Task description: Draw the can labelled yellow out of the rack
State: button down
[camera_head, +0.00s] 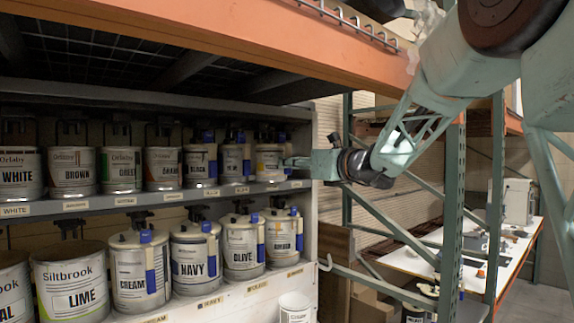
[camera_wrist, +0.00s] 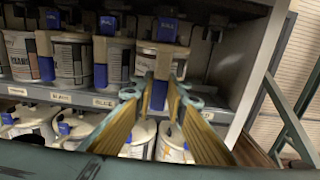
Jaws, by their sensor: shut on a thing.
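The can (camera_head: 268,167) at the right end of the upper shelf has a pale body with a yellow patch; I cannot read its label word. It also shows in the wrist view (camera_wrist: 147,65), upright on the shelf, with a blue handle (camera_wrist: 159,95) on its front. My gripper (camera_head: 292,161) reaches in from the right at this can. In the wrist view my gripper (camera_wrist: 160,90) has one finger on each side of the blue handle and is shut on it. The exact finger contact is partly hidden.
Cans labelled white (camera_head: 18,175), brown (camera_head: 72,173) and others stand left on the upper shelf (camera_head: 130,199). Lime (camera_head: 75,285), cream (camera_head: 138,270), navy (camera_head: 195,258) and olive (camera_head: 242,247) cans stand below. The rack's side post (camera_wrist: 255,75) is close on the right.

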jog(key=b+v, duration=0.2)
jog(key=v, duration=0.6)
dwell(1.4)
jog(key=shift+d+r, duration=0.1)
dwell(0.4)
